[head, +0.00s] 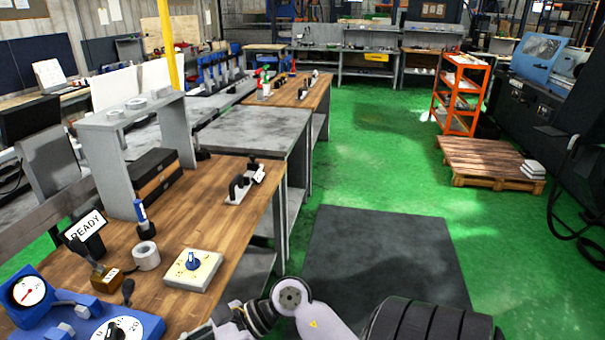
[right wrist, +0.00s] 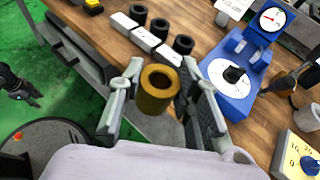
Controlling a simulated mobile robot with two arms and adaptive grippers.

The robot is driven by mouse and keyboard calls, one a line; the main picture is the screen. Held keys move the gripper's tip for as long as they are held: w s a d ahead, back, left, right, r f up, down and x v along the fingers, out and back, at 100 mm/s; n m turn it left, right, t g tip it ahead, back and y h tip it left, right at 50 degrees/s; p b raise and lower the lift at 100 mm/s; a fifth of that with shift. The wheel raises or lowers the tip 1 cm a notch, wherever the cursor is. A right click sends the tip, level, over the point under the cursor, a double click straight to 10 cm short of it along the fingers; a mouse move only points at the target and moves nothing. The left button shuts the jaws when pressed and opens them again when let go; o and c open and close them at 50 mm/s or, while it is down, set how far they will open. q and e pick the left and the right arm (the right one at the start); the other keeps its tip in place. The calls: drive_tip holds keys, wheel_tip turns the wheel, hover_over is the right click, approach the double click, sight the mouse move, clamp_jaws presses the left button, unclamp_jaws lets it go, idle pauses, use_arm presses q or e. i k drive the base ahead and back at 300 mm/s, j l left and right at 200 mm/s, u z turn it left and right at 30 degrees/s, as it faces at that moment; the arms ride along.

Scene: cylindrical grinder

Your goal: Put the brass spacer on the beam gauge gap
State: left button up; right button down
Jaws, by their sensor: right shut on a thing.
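The brass spacer (right wrist: 158,90), a short hollow cylinder, is between the fingers of my right gripper (right wrist: 160,95) in the right wrist view. The gripper is shut on it, with its open end facing the camera. A blue gauge with a white dial (right wrist: 243,72), likely the beam gauge, stands on the wooden bench, up and right of the spacer. It also shows at the lower left of the head view (head: 62,315), partly cut off. Its gap is not clear. What looks like my left gripper (right wrist: 22,92) is small and dark at the left edge of the wrist view.
Several black rings stand near pale blocks (right wrist: 145,38) on the bench. A plate with a blue knob (head: 193,268), a tape roll (head: 146,256) and a READY sign (head: 84,230) crowd the bench (head: 190,212).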

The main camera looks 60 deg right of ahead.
sight(245, 180)
drive_tip(key=i+l+z, duration=0.3)
drive_tip(key=l, duration=0.35)
drive_tip(key=i+l+z, duration=0.3)
drive_tip(key=i+l, duration=1.25)
drive_tip(key=l, duration=0.15)
